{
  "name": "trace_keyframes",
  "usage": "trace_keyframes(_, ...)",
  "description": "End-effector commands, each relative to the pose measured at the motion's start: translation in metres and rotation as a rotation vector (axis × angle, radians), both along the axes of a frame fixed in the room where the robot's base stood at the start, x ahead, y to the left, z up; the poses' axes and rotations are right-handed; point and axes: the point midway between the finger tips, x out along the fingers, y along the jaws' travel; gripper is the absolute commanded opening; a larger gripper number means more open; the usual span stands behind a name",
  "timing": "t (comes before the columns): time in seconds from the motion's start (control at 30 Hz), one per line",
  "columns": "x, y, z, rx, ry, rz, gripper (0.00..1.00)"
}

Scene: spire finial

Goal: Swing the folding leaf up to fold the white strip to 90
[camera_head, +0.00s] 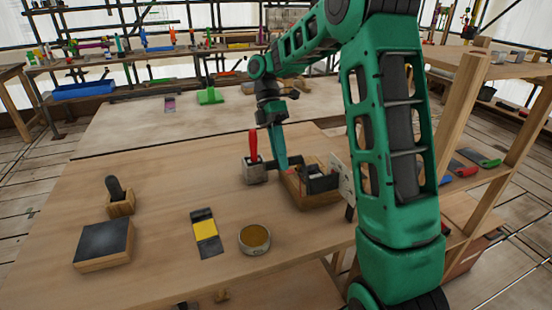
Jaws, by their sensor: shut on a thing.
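The bending device with its folding leaf (319,184) stands on the wooden table near my arm. It has a wooden base (312,199) and dark metal parts on top. My gripper (281,166) points down at the left end of this device, its teal fingers shut on what looks like part of the folding leaf. The contact is small and partly hidden behind the fingers. I cannot make out the white strip for certain, nor the leaf's angle. A pale upright plate (341,178) with dark holes stands at the device's right, partly behind my arm.
A red-handled tool (253,146) stands in a grey block (254,170) just left of my gripper. A round tin (254,239), a yellow-and-black card (206,234), a dark-topped block (104,244) and a dark-handled tool (115,189) lie nearer. The table's left middle is clear.

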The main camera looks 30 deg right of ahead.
Motion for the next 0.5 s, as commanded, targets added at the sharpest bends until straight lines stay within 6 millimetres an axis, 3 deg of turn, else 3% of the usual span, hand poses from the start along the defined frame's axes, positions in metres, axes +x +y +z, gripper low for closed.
trace_keyframes(0.37, 0.000, 0.008, 0.000, -0.007, 0.009, 0.007, 0.00)
trace_keyframes(0.4, 0.000, 0.008, 0.000, -0.007, 0.009, 0.008, 0.25)
trace_keyframes(0.47, 0.000, 0.010, 0.000, -0.007, 0.008, 0.010, 0.38)
trace_keyframes(0.5, 0.000, 0.011, 0.000, -0.005, 0.008, 0.012, 0.38)
